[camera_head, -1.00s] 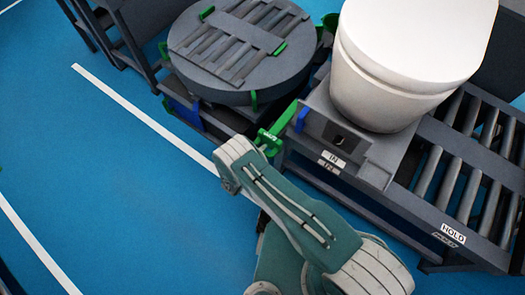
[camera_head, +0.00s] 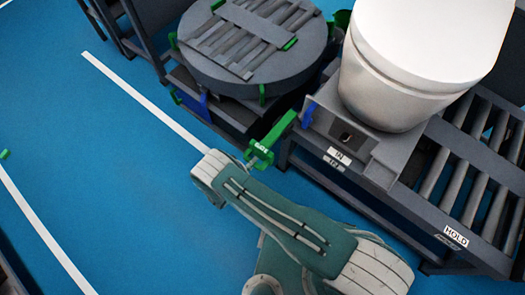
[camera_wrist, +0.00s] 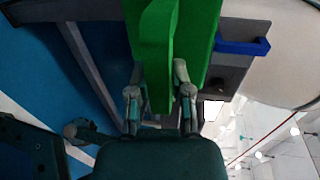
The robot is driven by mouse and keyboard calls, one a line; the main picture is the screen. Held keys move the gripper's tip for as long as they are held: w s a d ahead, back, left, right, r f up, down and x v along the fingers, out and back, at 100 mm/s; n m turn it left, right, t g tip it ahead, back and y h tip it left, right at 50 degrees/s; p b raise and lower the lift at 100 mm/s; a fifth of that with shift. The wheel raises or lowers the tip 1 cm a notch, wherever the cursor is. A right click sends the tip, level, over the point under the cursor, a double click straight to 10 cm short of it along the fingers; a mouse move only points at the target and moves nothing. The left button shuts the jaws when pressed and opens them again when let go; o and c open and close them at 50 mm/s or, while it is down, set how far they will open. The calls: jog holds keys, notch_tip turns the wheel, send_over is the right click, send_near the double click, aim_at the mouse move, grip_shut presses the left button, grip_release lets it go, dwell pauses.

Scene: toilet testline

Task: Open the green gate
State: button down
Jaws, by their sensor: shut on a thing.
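The green gate (camera_head: 272,138) is a bright green bar in the head view, near the corner of the conveyor between the round turntable and the toilet. In the wrist view the green gate (camera_wrist: 172,40) fills the top middle, with a narrower green part reaching down between the fingers. My gripper (camera_wrist: 160,98) is shut on this narrower green part, one finger on each side. In the head view my pale green arm reaches up to the gate's lower end, and the fingers are hidden there.
A white toilet (camera_head: 425,55) stands on the grey roller conveyor (camera_head: 455,180), right of the gate. A blue bracket (camera_head: 309,115) sits on the conveyor corner beside it. The round turntable (camera_head: 300,65) is at the upper middle. Blue floor (camera_head: 110,170) on the left is largely clear.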

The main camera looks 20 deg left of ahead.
jog(key=s, duration=0.1)
jog(key=s+a, duration=0.1)
jog(key=s, duration=0.2)
jog(key=shift+s+a+f, duration=0.2)
jog(key=shift+s+a, duration=0.1)
jog(key=c, duration=0.5)
grip_release()
jog(key=shift+c, duration=0.2)
jog(key=shift+w+r, duration=0.1)
